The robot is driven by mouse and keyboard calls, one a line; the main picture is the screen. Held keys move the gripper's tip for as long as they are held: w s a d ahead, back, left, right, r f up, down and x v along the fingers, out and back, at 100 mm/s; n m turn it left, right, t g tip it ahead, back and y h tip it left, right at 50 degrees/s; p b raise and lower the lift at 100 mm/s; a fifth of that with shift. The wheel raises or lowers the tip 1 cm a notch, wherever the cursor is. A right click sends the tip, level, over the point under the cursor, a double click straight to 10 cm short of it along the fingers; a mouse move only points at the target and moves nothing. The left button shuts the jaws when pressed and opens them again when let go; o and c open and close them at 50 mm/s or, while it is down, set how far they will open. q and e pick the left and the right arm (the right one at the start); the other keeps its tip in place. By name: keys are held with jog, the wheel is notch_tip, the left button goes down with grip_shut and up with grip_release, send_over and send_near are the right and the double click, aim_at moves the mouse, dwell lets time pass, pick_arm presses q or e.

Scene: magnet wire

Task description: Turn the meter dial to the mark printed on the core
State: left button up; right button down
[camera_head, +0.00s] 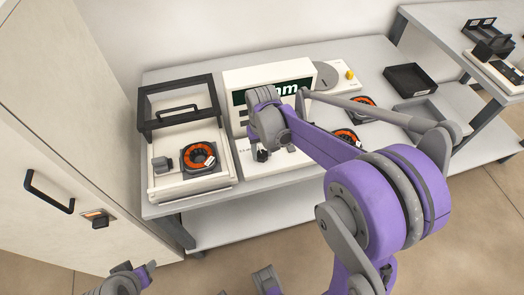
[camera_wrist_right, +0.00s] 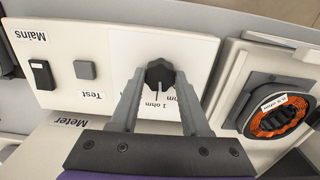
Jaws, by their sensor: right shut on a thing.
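The meter dial (camera_wrist_right: 160,74) is a black knob on a white plate with printed ohm marks, some hidden by my fingers. My right gripper (camera_wrist_right: 156,82) is shut on the dial, one finger on each side. In the head view my right gripper (camera_head: 262,152) is over the front panel of the meter (camera_head: 229,84), whose display is partly covered by my arm. The core (camera_head: 199,157) is an orange-wound ring in the fixture left of the meter. Its white label (camera_wrist_right: 274,102) shows in the wrist view, too small to read surely.
A Mains switch (camera_wrist_right: 41,74) and a grey Test button (camera_wrist_right: 84,69) share the panel with the dial. A black frame with a handle (camera_head: 178,108) stands over the core fixture. More orange coils (camera_head: 364,105) and a black tray (camera_head: 410,80) lie to the right.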

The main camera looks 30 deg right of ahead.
aim_at(262, 154)
jog(key=n, duration=0.3)
jog(key=shift+n, duration=2.1)
jog(key=shift+c, duration=1.9)
grip_release()
notch_tip(262, 154, up, 11)
jog(key=p, duration=0.1)
